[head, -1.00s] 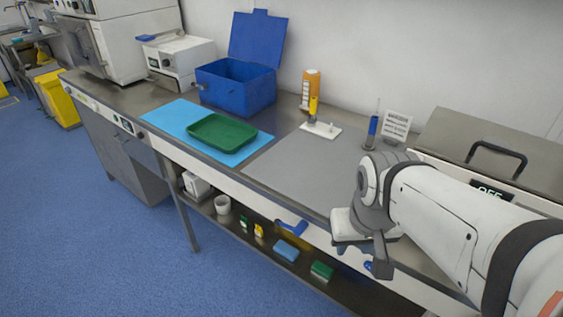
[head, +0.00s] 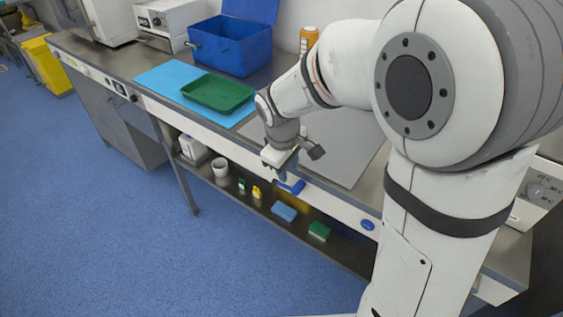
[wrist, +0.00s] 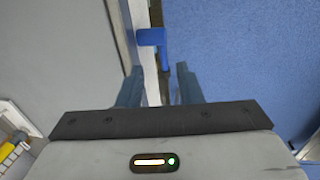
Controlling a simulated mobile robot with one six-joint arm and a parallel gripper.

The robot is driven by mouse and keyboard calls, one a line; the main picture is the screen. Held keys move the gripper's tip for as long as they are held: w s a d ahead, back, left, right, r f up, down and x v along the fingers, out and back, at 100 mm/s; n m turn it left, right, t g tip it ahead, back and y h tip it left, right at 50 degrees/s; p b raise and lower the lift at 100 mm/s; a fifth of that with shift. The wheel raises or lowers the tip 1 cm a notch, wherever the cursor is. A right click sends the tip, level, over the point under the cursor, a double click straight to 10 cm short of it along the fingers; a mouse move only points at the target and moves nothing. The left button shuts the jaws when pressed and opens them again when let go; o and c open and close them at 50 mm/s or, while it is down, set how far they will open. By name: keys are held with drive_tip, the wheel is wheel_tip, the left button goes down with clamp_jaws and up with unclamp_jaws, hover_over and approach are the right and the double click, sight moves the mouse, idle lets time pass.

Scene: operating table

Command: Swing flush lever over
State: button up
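The blue flush lever (head: 296,187) is on the white front panel of the steel bench, just below the bench edge. In the head view my gripper hides part of it. In the wrist view the lever (wrist: 152,38) shows as a short blue bar with a bend, just beyond my fingertips. My gripper (head: 281,168) is right above the lever, pointing down. In the wrist view its two fingers (wrist: 160,84) stand apart with nothing held between them. The lever lies roughly in line with the gap; I cannot tell whether they touch.
A green tray (head: 218,92) on a blue mat (head: 160,77) and a blue open box (head: 230,50) stand on the bench. A round blue button (head: 368,225) is on the panel to the right. The shelf below holds a cup (head: 220,166) and sponges (head: 284,211). The blue floor in front is clear.

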sight(286, 186)
drive_tip(key=shift+n, duration=0.3)
drive_tip(key=f, duration=0.2)
drive_tip(key=w+f, duration=0.1)
drive_tip(key=f, duration=0.5)
drive_tip(key=shift+w+f, duration=0.2)
drive_tip(key=shift+w, duration=0.2)
drive_tip(key=shift+a, duration=0.1)
clamp_jaws()
